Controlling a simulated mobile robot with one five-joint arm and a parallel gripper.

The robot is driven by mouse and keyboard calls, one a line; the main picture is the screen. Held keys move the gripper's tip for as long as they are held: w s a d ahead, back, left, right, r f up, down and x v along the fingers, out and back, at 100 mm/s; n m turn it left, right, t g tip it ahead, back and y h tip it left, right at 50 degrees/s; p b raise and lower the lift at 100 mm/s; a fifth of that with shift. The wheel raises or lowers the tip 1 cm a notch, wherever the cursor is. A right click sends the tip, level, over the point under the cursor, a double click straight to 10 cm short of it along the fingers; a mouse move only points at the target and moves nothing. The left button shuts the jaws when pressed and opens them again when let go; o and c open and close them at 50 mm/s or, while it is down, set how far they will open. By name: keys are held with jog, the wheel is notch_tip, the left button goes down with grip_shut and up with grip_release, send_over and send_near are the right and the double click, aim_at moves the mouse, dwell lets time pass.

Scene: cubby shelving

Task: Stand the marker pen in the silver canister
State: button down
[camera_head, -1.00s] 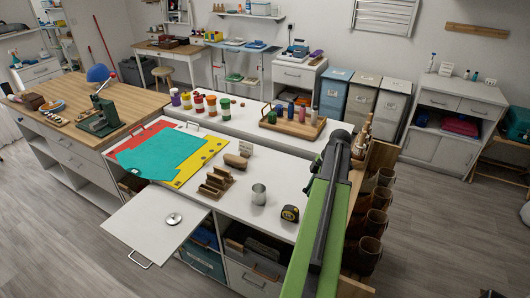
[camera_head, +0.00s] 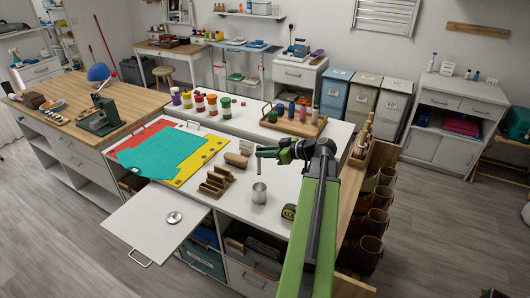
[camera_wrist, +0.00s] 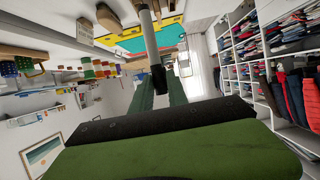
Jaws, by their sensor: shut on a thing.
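The silver canister (camera_head: 259,193) stands upright on the white worktop, to the right of a brown wooden slotted holder. My gripper (camera_head: 264,152) is above and slightly beyond it in the picture, shut on the marker pen (camera_head: 258,166). The pen hangs roughly upright from the fingertips, its lower end appearing just above the canister's mouth; I cannot tell the exact gap. In the wrist view the pen shows a grey barrel (camera_wrist: 150,38) and a black end between the green fingers (camera_wrist: 160,88). The canister is not clearly identifiable in that view.
The wooden slotted holder (camera_head: 216,184) is left of the canister, and a tape measure (camera_head: 289,212) is to its right. A brown rounded object (camera_head: 236,160) lies behind. A tray of bottles (camera_head: 292,124) stands farther back. Coloured sheets (camera_head: 170,155) cover the left worktop.

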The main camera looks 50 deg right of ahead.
notch_tip(320, 180, down, 11)
jog(key=b, duration=1)
jog(key=shift+f+b, duration=0.15)
jog(key=shift+b, duration=0.25)
jog(key=c, duration=1.2)
grip_release()
jog(key=p+v, duration=0.6)
jog(key=v, duration=1.1)
jog(key=shift+s+d+p, duration=0.15)
jog(key=shift+s+p, duration=0.05)
jog(key=shift+p, duration=0.15)
